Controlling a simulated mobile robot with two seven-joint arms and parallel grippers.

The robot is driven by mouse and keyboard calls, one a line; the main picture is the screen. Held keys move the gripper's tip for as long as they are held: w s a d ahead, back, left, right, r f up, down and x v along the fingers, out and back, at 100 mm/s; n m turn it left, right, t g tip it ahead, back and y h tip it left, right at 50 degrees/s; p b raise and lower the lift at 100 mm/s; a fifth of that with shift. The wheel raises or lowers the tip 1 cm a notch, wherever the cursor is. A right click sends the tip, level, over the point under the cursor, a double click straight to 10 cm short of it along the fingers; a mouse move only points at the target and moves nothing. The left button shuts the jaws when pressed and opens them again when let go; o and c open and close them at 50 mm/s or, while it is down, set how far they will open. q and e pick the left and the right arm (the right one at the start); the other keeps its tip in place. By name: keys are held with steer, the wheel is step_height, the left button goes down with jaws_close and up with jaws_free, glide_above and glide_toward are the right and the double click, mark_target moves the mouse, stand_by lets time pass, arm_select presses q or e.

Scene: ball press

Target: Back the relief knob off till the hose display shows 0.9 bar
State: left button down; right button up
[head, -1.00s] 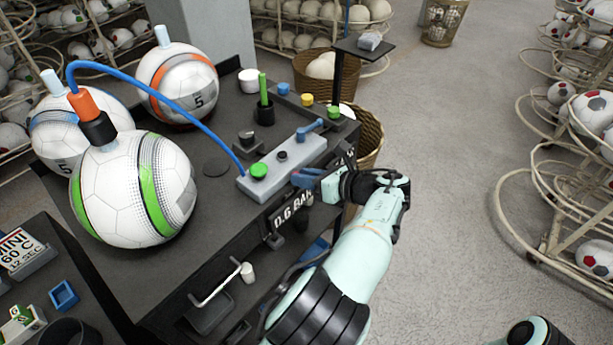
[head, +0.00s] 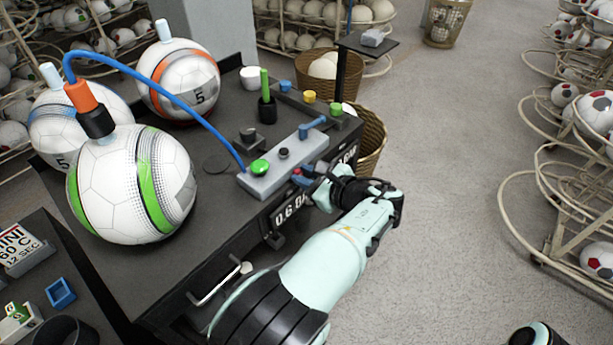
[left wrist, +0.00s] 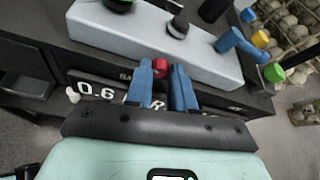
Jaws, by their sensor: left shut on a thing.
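The grey press unit (head: 285,165) lies along the cart's edge, with a green button (head: 260,167), a dark knob (head: 284,153) and a blue lever (head: 318,123) on top. The small red relief knob (left wrist: 160,67) is on its front side. My left gripper (head: 303,174) has its blue fingers on either side of the red knob and is shut on it. The hose display (left wrist: 105,92) under the unit reads 0.6, its unit partly hidden by the fingers. The blue hose (head: 165,88) runs from the unit to the green-striped ball (head: 125,190). My right gripper is out of view.
Two more balls, one orange-striped (head: 180,85), stand behind on the dark cart top (head: 190,245). A green stick in a black cup (head: 267,108) and small coloured knobs stand at the far right edge. The floor (head: 440,200) right of my arm is clear.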

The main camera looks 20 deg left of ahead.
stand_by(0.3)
arm_select(q)
steer(key=c, duration=1.2)
jaws_free()
steer(key=shift+c, duration=0.2)
steer(key=shift+d, duration=0.1)
steer(key=p+v, duration=0.1)
steer(key=v, duration=1.2)
steer(key=shift+d, duration=0.2)
steer(key=shift+s, duration=0.1)
